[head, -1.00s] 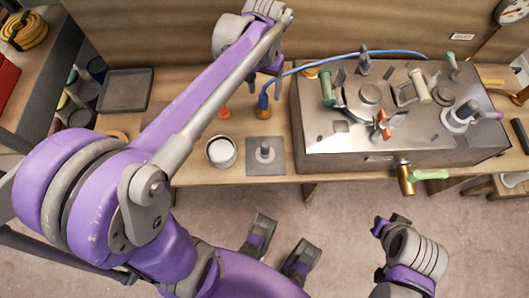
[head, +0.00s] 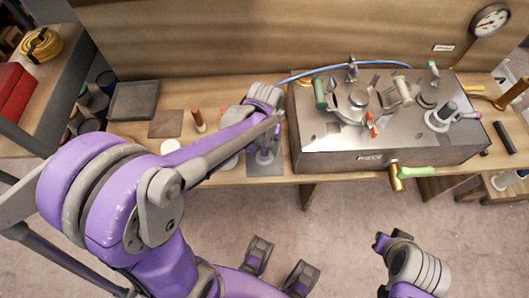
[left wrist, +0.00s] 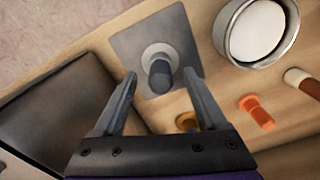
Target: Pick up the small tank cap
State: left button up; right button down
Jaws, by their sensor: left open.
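The small tank cap, a grey piece with an upright dark knob, stands on a grey square plate (left wrist: 125,45) in the left wrist view (left wrist: 158,72). It also shows in the head view (head: 264,157), partly covered by my left arm. My left gripper (left wrist: 159,76) is open, with one finger on each side of the cap's knob and gaps visible beside it. In the head view my left gripper (head: 264,138) is over the plate and mostly hidden by its own wrist. My right arm shows at the lower right; its jaws cannot be made out.
The metal tank (head: 390,145) with several fittings stands close to the right of the plate. A round container with white contents (left wrist: 257,32) and orange parts (left wrist: 257,110) lie near the cap. A dark tray (head: 135,100) is farther left on the bench.

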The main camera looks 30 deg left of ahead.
aim_at(264, 152)
pick_arm(q)
notch_tip(264, 152, down, 4)
jog(key=shift+r, duration=0.15)
grip_shut()
dwell(0.3)
